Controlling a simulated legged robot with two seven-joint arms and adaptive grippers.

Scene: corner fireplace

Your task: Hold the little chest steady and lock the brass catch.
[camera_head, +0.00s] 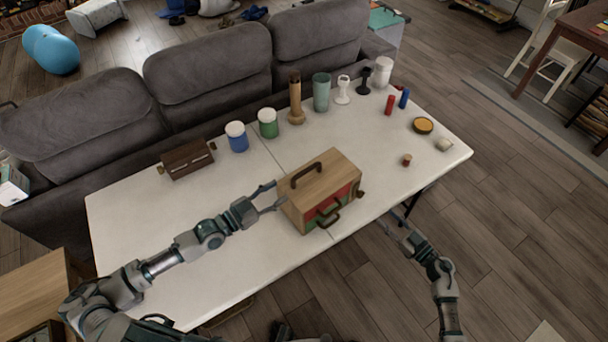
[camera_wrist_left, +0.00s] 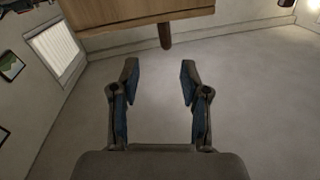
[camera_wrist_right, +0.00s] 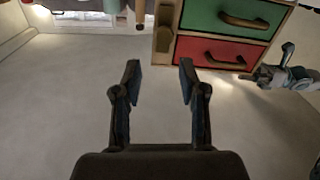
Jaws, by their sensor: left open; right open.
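The little chest (camera_head: 318,182) is a light wood box with a dark top handle (camera_head: 307,172) and red and green drawers, standing near the table's front edge. The brass catch (camera_head: 359,191) appears to be on its right side; whether it is locked is too small to tell. My left gripper (camera_head: 275,197) is open just left of the chest, apart from it; the chest's wood (camera_wrist_left: 140,14) also shows in the left wrist view. My right gripper (camera_head: 394,222) is open and empty by the front edge, right of the chest. The drawers (camera_wrist_right: 228,35) show in the right wrist view.
The white table (camera_head: 140,225) holds a dark brown case (camera_head: 187,160), blue and green jars (camera_head: 268,123), a wooden bottle (camera_head: 296,100) and a glass (camera_head: 321,92) along the back. Small items, including an orange-topped tin (camera_head: 423,125), lie at right. A grey sofa (camera_head: 205,70) stands behind.

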